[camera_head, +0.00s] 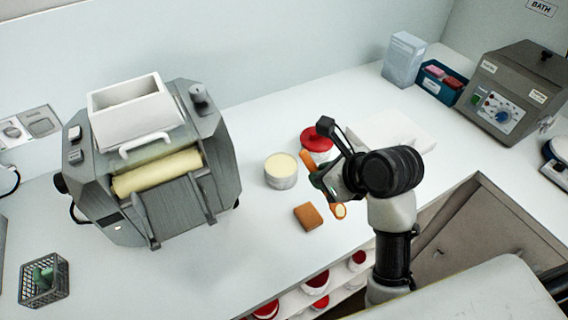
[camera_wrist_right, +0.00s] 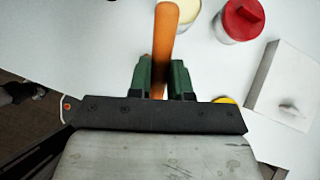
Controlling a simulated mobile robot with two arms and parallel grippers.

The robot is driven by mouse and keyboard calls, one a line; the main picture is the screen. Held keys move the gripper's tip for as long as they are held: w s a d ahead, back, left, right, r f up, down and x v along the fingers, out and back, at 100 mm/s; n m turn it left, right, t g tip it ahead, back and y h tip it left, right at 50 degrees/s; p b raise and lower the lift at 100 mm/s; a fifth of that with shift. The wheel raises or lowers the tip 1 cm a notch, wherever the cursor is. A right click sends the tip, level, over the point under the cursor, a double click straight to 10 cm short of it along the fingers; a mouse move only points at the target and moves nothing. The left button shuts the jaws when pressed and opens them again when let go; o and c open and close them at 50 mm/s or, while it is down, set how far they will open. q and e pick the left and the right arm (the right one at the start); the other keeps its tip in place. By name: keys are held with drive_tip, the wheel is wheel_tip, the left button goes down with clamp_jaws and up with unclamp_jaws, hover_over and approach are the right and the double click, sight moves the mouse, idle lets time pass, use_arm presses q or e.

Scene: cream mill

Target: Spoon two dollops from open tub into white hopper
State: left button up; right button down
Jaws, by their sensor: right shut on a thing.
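The open tub (camera_head: 281,172), round and pale with cream-coloured contents, stands on the counter; part of it shows at the top of the right wrist view (camera_wrist_right: 188,12). The white hopper (camera_head: 130,112) is a rectangular open box atop the grey mill. My right gripper (camera_head: 323,184) is shut on an orange tool (camera_head: 309,160), to the right of the tub and apart from it. My left gripper is not in view.
A red-lidded tub (camera_head: 317,141) stands just behind the open tub. A brown block (camera_head: 308,216) lies in front. A wire basket (camera_head: 44,282) is front left. A blue bin (camera_head: 440,84) and a grey control box (camera_head: 512,90) are back right. Counter between mill and tub is clear.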

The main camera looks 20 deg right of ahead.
drive_tip(key=w+a+r+m+t+y+p, duration=0.1)
drive_tip(key=w+a+r+t+p, duration=0.15)
drive_tip(key=w+p, duration=0.4)
drive_tip(key=w+a+r+t+y+p, duration=0.1)
drive_tip(key=w+a+t+y+p, duration=0.15)
drive_tip(key=w, duration=0.75)
wheel_tip(320, 180, down, 7)
drive_tip(key=d+b, duration=0.1)
drive_tip(key=b, duration=0.4)
drive_tip(key=shift+f+h, duration=0.15)
drive_tip(key=shift+h, duration=0.3)
wheel_tip(320, 180, up, 6)
drive_tip(key=p, duration=0.6)
drive_tip(key=shift+f, duration=0.15)
drive_tip(key=shift+s, duration=0.1)
